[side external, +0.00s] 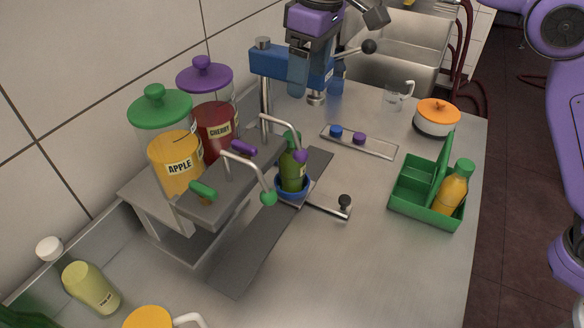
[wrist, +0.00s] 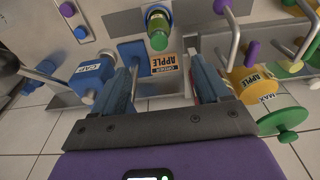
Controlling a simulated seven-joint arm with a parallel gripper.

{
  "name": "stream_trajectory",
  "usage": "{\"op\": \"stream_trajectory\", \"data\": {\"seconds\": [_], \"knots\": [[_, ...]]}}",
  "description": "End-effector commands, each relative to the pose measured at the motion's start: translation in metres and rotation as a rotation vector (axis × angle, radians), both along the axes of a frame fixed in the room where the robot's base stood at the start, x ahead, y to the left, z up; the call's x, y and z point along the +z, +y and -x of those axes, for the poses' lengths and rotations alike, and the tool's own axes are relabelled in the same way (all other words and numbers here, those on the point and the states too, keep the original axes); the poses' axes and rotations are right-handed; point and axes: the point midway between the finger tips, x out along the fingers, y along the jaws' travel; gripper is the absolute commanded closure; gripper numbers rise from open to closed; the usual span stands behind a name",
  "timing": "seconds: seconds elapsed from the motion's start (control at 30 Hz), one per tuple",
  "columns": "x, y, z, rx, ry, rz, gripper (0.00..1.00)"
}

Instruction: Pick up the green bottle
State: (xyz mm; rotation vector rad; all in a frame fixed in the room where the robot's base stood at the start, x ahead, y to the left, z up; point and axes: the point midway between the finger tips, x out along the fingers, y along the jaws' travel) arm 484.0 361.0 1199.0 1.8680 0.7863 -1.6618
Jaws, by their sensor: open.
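The green bottle (side external: 292,172) stands upright in a blue round holder (side external: 291,194) on the dark rail, close to the spout with the purple tip. In the wrist view the green bottle (wrist: 158,38) shows at the top centre, beyond my fingertips. My gripper (side external: 315,80) is at the top centre of the side view, above and behind the bottle and apart from it. In the wrist view my gripper (wrist: 163,70) has its fingers spread with nothing held between them.
Apple (side external: 177,165) and cherry (side external: 214,130) jars stand left of the bottle. The blue capping machine (side external: 268,62) is beside my gripper. A green crate (side external: 418,203) holds an orange bottle (side external: 453,192). The right-hand counter is mostly clear.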

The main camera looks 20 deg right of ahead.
Motion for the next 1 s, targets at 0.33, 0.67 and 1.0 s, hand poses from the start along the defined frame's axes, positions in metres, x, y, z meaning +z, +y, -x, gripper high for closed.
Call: {"op": "stream_trajectory", "data": {"seconds": [0.33, 0.67, 1.0], "knots": [[-0.018, 0.005, -0.008, -0.010, 0.000, 0.000, 0.25], [-0.080, 0.010, -0.013, -0.010, 0.001, 0.001, 0.25], [-0.119, 0.014, -0.017, -0.011, -0.003, -0.002, 0.25]]}}
